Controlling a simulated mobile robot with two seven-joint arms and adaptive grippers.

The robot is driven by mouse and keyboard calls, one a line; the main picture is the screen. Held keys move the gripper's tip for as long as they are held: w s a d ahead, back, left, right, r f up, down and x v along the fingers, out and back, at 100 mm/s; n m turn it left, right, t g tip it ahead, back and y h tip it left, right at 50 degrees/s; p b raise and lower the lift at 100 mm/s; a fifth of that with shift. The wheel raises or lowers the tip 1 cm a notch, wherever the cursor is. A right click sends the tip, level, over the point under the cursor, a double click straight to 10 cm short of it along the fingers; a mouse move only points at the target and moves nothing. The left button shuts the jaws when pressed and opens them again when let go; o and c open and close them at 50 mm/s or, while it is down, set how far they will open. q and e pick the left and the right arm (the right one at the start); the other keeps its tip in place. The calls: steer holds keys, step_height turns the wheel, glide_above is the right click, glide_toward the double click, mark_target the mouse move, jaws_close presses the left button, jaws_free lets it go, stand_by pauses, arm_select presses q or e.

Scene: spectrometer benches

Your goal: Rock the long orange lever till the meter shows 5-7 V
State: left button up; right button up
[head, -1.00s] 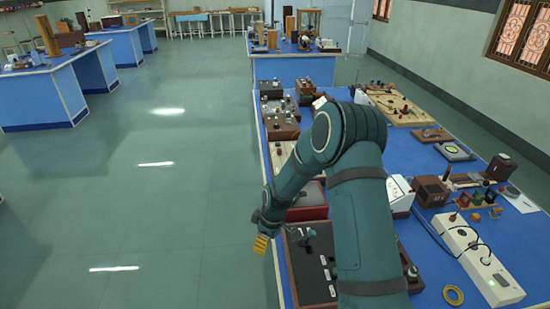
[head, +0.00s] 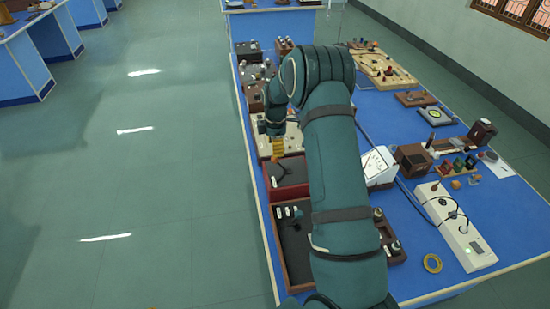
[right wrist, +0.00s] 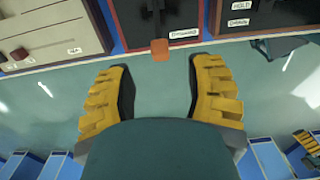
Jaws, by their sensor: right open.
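My right gripper (head: 277,148) is at the left edge of the near bench, by the red-walled box (head: 271,188). In the right wrist view the gripper (right wrist: 163,95) is open, its yellow fingers wide apart and nothing between them. A small orange block (right wrist: 160,50), which looks like the lever's end, sticks out over the bench edge from the red-walled box, just beyond the fingertips and untouched. The rest of the lever is hard to make out. A white meter (head: 378,165) stands right of my arm; its reading is too small to read. My left gripper (right wrist: 308,143) shows only partly.
A dark tray (head: 280,238) with labelled switches lies nearer than the red-walled box. A pale panel (head: 291,141) lies beyond it. A white power strip (head: 453,227) and cables are at right. The floor left of the bench is clear.

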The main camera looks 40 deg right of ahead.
mark_target(280, 165)
step_height(280, 165, down, 6)
steer(key=shift+f, duration=0.1)
stand_by(0.4)
jaws_close()
